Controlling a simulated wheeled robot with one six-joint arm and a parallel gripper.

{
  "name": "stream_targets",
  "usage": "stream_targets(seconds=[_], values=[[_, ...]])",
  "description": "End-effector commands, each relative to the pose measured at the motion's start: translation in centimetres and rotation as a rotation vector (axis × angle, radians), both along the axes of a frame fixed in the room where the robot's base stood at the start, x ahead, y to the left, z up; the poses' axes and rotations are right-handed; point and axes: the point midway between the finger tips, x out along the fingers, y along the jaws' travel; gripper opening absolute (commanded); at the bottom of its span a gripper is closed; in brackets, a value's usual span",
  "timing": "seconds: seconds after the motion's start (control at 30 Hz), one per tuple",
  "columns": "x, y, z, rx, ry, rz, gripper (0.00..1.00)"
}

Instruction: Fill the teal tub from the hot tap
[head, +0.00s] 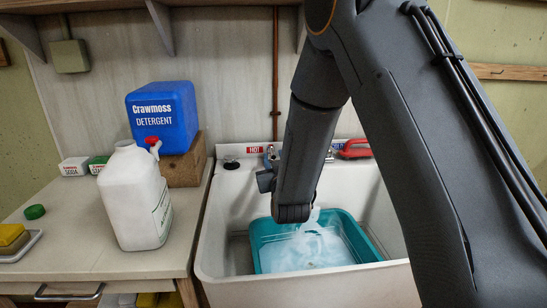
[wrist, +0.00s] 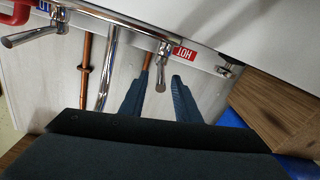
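The teal tub (head: 262,262) sits in the white sink basin and holds pale, cloudy water. A whitish streak like running water shows above it beside my arm; the spout's end is hidden there. The hot tap's chrome lever (wrist: 160,78) stands beside a red HOT label (wrist: 186,53), which also shows in the head view (head: 254,150). My gripper (wrist: 159,77) is open, its two fingers on either side of the lever, with gaps visible; contact cannot be told. In the head view my arm hides most of the gripper.
Another chrome lever (wrist: 30,36) and the spout pipe (wrist: 106,75) are nearby. A red-handled object (head: 355,149) and a black stopper (head: 231,163) lie on the sink's back ledge.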

Motion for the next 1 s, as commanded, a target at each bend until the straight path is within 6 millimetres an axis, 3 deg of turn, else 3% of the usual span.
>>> stream_targets(seconds=[0.2,0.33,0.77,0.87,1.0], values=[[-3.6,-0.4,0.0,0.000,0.000,0.001,0.29],[-5.0,-0.6,0.0,0.000,0.000,0.001,0.29],[-5.6,-0.7,0.1,0.000,-0.001,0.000,0.29],[-5.8,-0.7,1.0,0.000,-0.001,0.000,0.29],[-6.5,-0.7,3.5,0.000,-0.001,0.000,0.29]])
